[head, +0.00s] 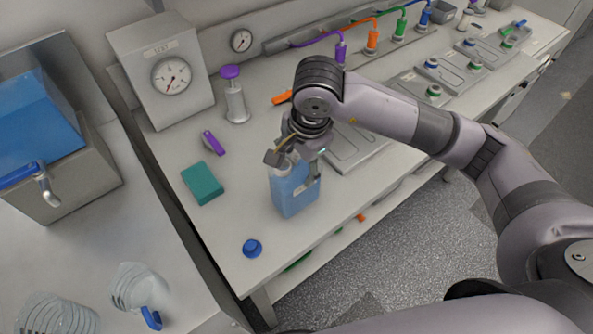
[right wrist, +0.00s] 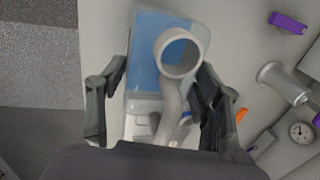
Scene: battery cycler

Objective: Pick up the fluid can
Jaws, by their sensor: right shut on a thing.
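The fluid can (head: 294,193) is a translucent container with blue fluid, upright on or just above the front of the bench; I cannot tell whether it touches. My right gripper (head: 293,157) reaches down over its top and is shut on it. In the right wrist view the can (right wrist: 145,75) lies between the two fingers (right wrist: 160,105), with its open round spout (right wrist: 181,53) facing the camera. A blue cap (head: 252,248) lies loose on the bench in front of the can. My left gripper is not in view.
A teal block (head: 202,183), a purple-handled item (head: 213,143) and a purple-topped pump (head: 235,100) stand left of the can. A TEST gauge box (head: 170,75) is behind. Grey trays (head: 352,150) lie to the right. Clear measuring jugs (head: 137,287) are on the left counter.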

